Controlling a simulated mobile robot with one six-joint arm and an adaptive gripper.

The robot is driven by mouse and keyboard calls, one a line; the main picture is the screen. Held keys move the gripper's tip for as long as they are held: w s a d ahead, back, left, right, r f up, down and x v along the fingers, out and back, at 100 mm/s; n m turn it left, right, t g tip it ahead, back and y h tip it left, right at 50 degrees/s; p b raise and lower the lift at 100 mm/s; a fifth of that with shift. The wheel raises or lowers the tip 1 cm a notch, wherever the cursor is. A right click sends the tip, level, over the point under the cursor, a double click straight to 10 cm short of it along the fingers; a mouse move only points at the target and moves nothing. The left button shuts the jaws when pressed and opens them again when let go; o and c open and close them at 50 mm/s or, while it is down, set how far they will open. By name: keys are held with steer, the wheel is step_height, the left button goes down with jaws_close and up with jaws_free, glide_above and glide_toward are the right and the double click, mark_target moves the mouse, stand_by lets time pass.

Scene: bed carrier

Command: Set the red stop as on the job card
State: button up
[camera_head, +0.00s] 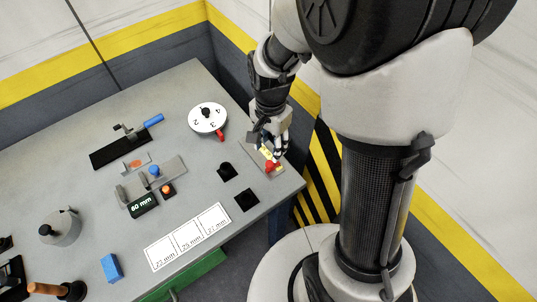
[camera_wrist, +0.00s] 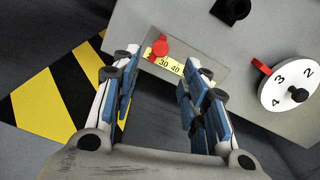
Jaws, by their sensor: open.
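The red stop (camera_wrist: 161,47) sits on a yellow scale (camera_wrist: 168,64) marked 30 and 40, at the scale's left end in the wrist view. It shows in the head view as a small red piece (camera_head: 269,167) at the table's right corner, partly hidden by my gripper (camera_head: 272,148). In the wrist view my gripper (camera_wrist: 160,88) is open and empty, with the stop beyond the fingertips and between their lines. I cannot tell the exact height gap. No sheet is clearly a job card; a black block (camera_head: 143,205) reads 60 mm.
A white numbered dial (camera_head: 208,118) with a red pointer (camera_wrist: 261,67) stands near the scale. A white strip with three mm-marked boxes (camera_head: 188,236) lies at the front edge. Black blocks (camera_head: 246,200), a blue block (camera_head: 111,268) and fixtures (camera_head: 121,150) stand on the grey table (camera_head: 90,190).

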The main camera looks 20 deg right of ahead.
mark_target(270, 162)
step_height(270, 162, down, 8)
steer(key=shift+r+b, duration=0.1)
steer(key=shift+b, duration=1)
steer(key=shift+c, duration=0.2)
jaws_close()
